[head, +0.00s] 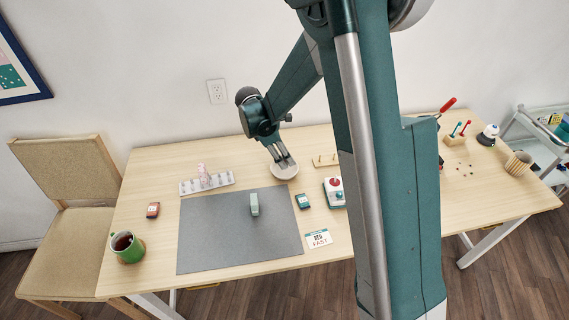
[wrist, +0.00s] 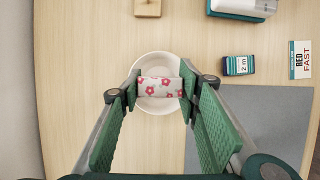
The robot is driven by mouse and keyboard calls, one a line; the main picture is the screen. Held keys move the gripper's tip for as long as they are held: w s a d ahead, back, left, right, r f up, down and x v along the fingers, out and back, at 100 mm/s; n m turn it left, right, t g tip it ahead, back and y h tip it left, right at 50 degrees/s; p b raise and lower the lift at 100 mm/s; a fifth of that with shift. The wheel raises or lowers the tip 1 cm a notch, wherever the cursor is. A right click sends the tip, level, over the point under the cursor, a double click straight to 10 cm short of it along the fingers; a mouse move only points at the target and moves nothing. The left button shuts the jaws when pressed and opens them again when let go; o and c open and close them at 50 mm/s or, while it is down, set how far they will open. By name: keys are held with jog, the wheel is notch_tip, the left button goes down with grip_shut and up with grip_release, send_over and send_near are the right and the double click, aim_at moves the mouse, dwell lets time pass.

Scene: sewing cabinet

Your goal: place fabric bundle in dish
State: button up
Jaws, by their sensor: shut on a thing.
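The fabric bundle (wrist: 159,87) is a small white roll with pink-red flowers. In the wrist view my gripper (wrist: 160,88) is shut on it, with one green-padded finger at each end. The white round dish (wrist: 158,59) lies directly behind the bundle in that view, with its rim showing around it. I cannot tell whether the bundle touches the dish. In the head view the dish (head: 285,174) is at the back of the table, and my gripper (head: 284,162) points down at it. The bundle cannot be made out in the head view.
A grey mat (head: 225,240) lies in front of the dish. A green mug (head: 127,246) stands at the front left.

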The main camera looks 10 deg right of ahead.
jog(key=shift+f, duration=0.1)
jog(key=shift+f+b, duration=0.35)
jog(key=shift+f, duration=1.45)
jog(key=shift+f, duration=0.1)
jog(key=shift+o, duration=1.4)
jog(key=shift+f, duration=0.1)
jog(key=shift+o, duration=0.9)
jog(key=shift+r, duration=0.2)
jog(key=shift+r, duration=0.15)
jog(key=p+v, duration=0.1)
jog(key=v, duration=1)
jog(key=shift+a+r+p, duration=0.15)
jog(key=shift+r+p, duration=0.25)
